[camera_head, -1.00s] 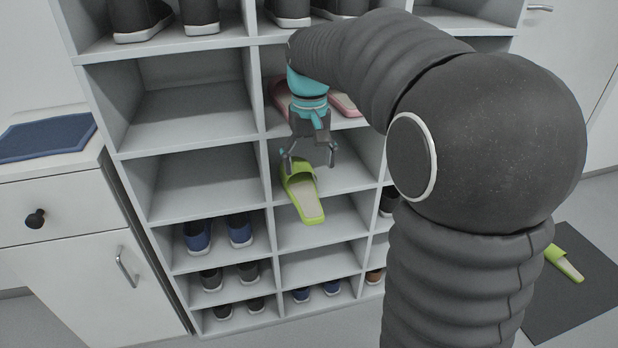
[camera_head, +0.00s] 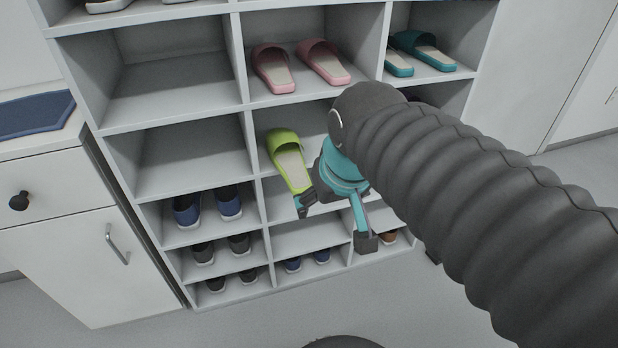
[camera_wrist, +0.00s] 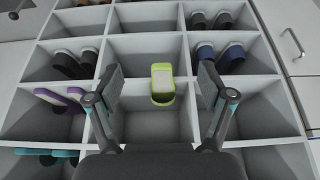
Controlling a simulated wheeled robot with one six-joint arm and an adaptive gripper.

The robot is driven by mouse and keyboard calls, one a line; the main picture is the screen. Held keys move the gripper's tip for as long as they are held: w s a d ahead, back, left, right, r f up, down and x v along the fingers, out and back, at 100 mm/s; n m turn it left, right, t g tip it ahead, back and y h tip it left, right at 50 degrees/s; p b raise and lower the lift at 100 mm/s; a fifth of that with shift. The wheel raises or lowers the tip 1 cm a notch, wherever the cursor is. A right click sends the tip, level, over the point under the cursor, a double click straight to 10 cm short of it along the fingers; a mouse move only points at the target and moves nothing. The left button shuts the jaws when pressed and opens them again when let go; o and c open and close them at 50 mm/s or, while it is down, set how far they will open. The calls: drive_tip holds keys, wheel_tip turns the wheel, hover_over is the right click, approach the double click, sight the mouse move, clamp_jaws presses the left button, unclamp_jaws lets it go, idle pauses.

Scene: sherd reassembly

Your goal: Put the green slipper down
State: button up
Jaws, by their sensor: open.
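The green slipper (camera_head: 288,162) lies in the middle-column compartment below the pink slippers, near its left wall. Its strap end points inward, and its pale sole end reaches the front edge and seems to jut past it. My gripper (camera_head: 335,224) is open and empty, in front of the shelf, below and to the right of the slipper and apart from it. In the wrist view the slipper (camera_wrist: 162,84) shows beyond and between the spread fingers (camera_wrist: 160,92). A second green slipper is not in view now.
Pink slippers (camera_head: 300,66) fill the compartment above, and teal slippers (camera_head: 422,54) stand at the upper right. Blue shoes (camera_head: 208,206) stand lower left. The compartment left of the green slipper (camera_head: 190,165) is empty. A cabinet (camera_head: 75,260) stands at the left.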

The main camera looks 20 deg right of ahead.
drive_tip(key=shift+t, duration=0.4)
drive_tip(key=s+f, duration=0.2)
drive_tip(key=s, duration=0.1)
drive_tip(key=shift+s+f, duration=0.15)
drive_tip(key=shift+f, duration=0.1)
clamp_jaws()
idle(0.6)
